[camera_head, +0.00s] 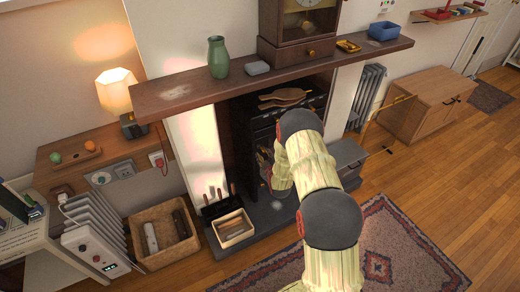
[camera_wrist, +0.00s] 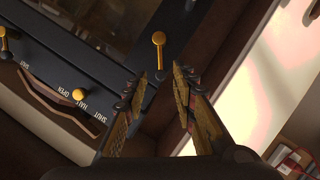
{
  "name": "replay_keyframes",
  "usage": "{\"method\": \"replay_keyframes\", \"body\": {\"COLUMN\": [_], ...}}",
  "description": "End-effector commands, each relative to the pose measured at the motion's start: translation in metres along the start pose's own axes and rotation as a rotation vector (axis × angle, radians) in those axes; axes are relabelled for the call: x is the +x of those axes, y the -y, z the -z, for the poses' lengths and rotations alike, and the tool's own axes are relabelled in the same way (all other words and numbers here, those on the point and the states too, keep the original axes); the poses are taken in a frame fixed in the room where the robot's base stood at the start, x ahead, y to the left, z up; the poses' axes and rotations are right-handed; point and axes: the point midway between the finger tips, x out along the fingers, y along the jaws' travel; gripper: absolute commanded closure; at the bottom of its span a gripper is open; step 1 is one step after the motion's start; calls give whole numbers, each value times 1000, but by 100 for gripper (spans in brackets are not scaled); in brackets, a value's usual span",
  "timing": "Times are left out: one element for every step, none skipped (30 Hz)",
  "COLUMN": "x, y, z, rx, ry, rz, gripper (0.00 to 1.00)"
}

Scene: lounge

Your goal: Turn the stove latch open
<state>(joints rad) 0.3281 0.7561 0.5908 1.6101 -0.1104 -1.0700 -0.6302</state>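The dark stove (camera_head: 258,132) stands in the fireplace, partly hidden behind my arm in the head view. In the wrist view its dark front (camera_wrist: 100,58) fills the upper left. A brass lever with a round end (camera_wrist: 158,40) is on the stove near its edge, just beyond my fingertips; it looks like the latch. My gripper (camera_wrist: 161,77) is open, with one finger on each side of the lever's lower end. Nothing is visibly held, and I cannot tell whether the fingers touch the lever. The latch cannot be made out in the head view.
A brass knob (camera_wrist: 79,94) sits beside the SHUT, HALF and OPEN lettering, near a curved brown handle (camera_wrist: 55,105). A wooden mantel (camera_head: 190,92) with a green vase (camera_head: 218,57) overhangs the stove. A kindling box (camera_head: 234,229) and wicker basket (camera_head: 148,213) stand left.

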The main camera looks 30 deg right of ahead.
Motion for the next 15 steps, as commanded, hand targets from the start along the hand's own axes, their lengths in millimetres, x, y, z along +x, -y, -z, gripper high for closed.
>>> {"method": "replay_keyframes", "body": {"x": [9,14,20,25,30,36,40,44,49,52,55,58,60,62,64], "y": [1,1,1,2,1,1,2,2,1,1,1,1,1,1,1], "z": [-1,-1,-1,-2,-1,-1,-2,-2,-1,-1,-1,-1,-1,-1,0], "rx": [0,0,1,1,1,1,1,1,1,2,2,2,2,2,2], "ry": [-2,-2,-2,-1,-1,-1,-1,0,0,-1,0,0,1,1,0], "rz": [-1,-1,-1,0,0,0,0,0,0,0,0,1,1,1,1], "gripper": [73,73,73,73,73,73,73,73,73,73,73,73,73,73,73]}}
